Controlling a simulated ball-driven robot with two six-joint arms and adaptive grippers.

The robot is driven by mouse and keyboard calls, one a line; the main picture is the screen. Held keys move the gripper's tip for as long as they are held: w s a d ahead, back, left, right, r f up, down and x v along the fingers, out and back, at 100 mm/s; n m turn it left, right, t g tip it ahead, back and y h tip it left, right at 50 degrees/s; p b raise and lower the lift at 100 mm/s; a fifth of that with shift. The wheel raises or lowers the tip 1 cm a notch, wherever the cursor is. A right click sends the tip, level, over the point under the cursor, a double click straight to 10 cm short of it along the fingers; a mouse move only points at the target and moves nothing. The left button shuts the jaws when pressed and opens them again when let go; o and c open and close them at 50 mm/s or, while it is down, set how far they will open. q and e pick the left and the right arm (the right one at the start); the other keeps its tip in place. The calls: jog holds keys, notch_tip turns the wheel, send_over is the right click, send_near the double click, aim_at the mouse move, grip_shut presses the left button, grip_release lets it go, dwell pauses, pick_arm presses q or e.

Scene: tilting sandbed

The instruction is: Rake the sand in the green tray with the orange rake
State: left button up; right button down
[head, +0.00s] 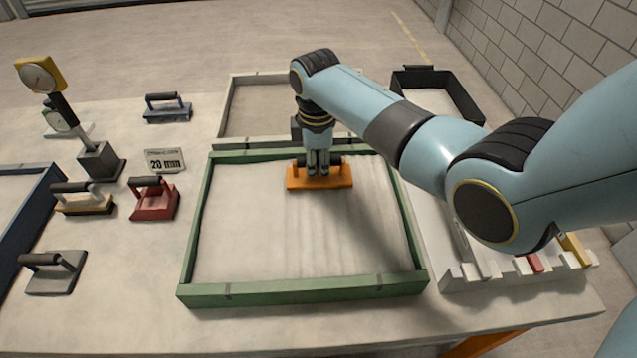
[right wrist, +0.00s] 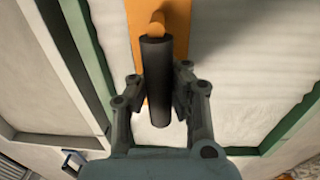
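The green tray (head: 300,291) lies in the middle of the table, filled with pale sand. Its sand has faint parallel grooves on the right side; the left side looks smooth. The orange rake (head: 320,178) stands on the sand near the far wall of the tray. My right gripper (head: 318,170) comes down on it from above. In the right wrist view, its two fingers (right wrist: 160,100) are closed around the dark handle (right wrist: 157,80), with the orange block (right wrist: 178,20) below. My left gripper is not in view.
Several other block tools stand to the left, among them a red one (head: 155,201) and a grey one (head: 55,273), beside a gauge stand (head: 98,160) and a "20 mm" sign (head: 165,160). A blue tray (head: 38,200) lies far left. A black bin (head: 437,85) stands behind right.

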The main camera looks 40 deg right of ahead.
jog(key=w+d+b, duration=0.1)
jog(key=b, duration=0.1)
jog(key=w+d+b, duration=0.1)
jog(key=w+b, duration=0.1)
jog(key=shift+w+f, duration=0.2)
jog(key=shift+w, duration=0.1)
notch_tip(320, 180, up, 7)
jog(key=p, duration=0.8)
jog(key=shift+s+r+p, duration=0.15)
jog(key=shift+r+p, duration=0.05)
jog(key=shift+p, duration=0.15)
jog(key=shift+f, duration=0.1)
